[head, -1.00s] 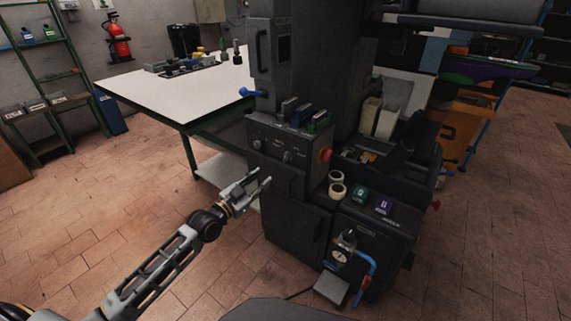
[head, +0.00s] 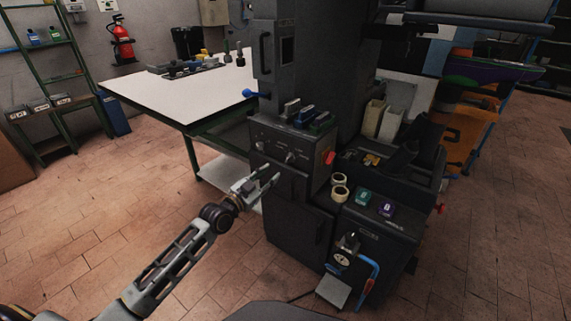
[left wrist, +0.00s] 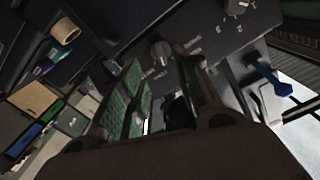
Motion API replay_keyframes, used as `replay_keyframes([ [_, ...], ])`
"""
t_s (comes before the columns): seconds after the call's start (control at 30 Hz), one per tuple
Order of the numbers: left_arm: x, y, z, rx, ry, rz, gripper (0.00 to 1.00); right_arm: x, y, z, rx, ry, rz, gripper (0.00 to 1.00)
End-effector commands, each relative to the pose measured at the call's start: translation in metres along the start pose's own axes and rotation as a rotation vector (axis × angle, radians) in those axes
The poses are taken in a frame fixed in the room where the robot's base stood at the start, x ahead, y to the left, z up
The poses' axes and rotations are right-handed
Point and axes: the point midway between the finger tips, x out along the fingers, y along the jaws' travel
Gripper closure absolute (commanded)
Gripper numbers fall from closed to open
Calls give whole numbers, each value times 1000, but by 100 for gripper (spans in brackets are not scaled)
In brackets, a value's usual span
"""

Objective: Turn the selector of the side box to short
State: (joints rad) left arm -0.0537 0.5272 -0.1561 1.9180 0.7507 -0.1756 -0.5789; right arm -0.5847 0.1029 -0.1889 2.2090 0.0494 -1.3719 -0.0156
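The side box (head: 272,160) is a dark box on the press column, with two round knobs on its front. The right-hand knob, the selector (head: 290,157), has small lettering around it; it also shows in the left wrist view (left wrist: 160,53). Its setting is too small to read surely. My left gripper (head: 268,180) is below and in front of the selector, fingers apart and empty. In the left wrist view my left gripper's fingers (left wrist: 163,85) point toward the panel near the selector, with no clear contact. My right gripper is out of view.
The left-hand knob (head: 260,146) has numbers around it in the left wrist view (left wrist: 236,7). A red button (head: 330,158) is on the box's right side. Tape rolls (head: 340,186) lie on the lower ledge. A white-topped table (head: 180,95) stands behind left.

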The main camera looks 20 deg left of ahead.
Motion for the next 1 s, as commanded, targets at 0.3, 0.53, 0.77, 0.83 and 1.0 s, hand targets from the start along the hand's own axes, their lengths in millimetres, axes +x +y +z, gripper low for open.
replay_keyframes([
  [0.3, 25, 1, 0, -1, 2, 0, 67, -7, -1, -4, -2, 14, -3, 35],
  [0.53, 42, 0, 0, -2, 1, 0, 67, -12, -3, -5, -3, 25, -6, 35],
  [0.77, 60, 1, 0, -3, 2, 0, 67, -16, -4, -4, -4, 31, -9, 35],
  [0.83, 66, 1, 0, -2, 2, 0, 67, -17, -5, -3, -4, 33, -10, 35],
  [1.0, 80, 1, 0, -2, 1, 1, 67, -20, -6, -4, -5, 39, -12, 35],
])
